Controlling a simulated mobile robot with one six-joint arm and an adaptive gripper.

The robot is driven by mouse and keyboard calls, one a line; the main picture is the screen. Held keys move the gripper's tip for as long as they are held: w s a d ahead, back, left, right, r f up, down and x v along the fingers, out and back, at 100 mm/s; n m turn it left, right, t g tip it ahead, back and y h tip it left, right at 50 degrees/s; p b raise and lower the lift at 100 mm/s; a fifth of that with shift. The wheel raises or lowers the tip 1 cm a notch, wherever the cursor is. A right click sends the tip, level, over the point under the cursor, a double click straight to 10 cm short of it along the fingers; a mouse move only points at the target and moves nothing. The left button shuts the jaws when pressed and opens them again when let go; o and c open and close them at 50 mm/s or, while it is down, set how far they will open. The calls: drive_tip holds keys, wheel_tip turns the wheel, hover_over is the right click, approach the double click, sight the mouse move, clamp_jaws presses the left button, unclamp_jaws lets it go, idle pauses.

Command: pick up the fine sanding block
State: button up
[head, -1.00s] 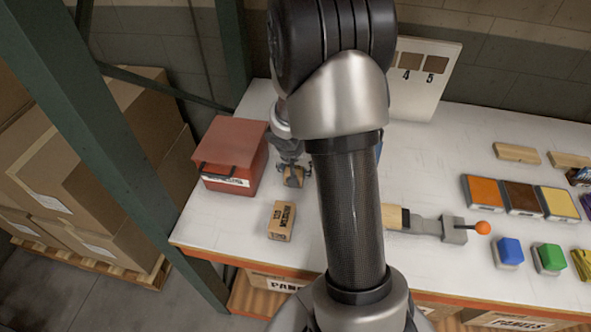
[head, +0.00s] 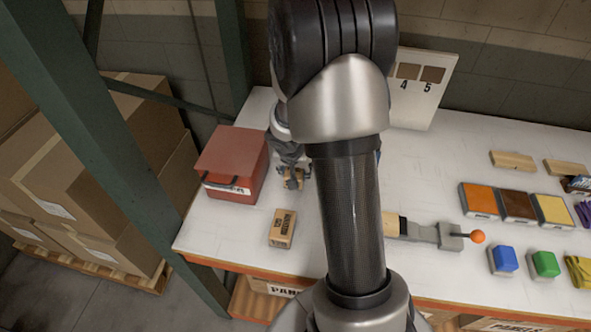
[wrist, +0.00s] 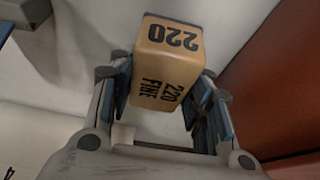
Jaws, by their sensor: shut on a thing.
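The fine sanding block (wrist: 165,75) is tan with black print reading "220 FINE" in the wrist view. My gripper (wrist: 163,92) is shut on it, one finger on each side. In the head view my gripper (head: 291,180) is beside the red box, with the block's tan body (head: 294,181) small between the fingers and partly hidden. I cannot tell whether the block touches the table.
A red box (head: 228,165) stands just left of my gripper. Another tan printed block (head: 282,228) sits nearer the table's front edge. A scraper-like tool (head: 425,231), colour tins (head: 517,203) and blue and green blocks (head: 505,259) lie to the right.

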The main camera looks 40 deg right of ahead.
wheel_tip(320, 180, up, 18)
drive_tip(key=p, duration=0.8)
drive_tip(key=shift+f, duration=0.1)
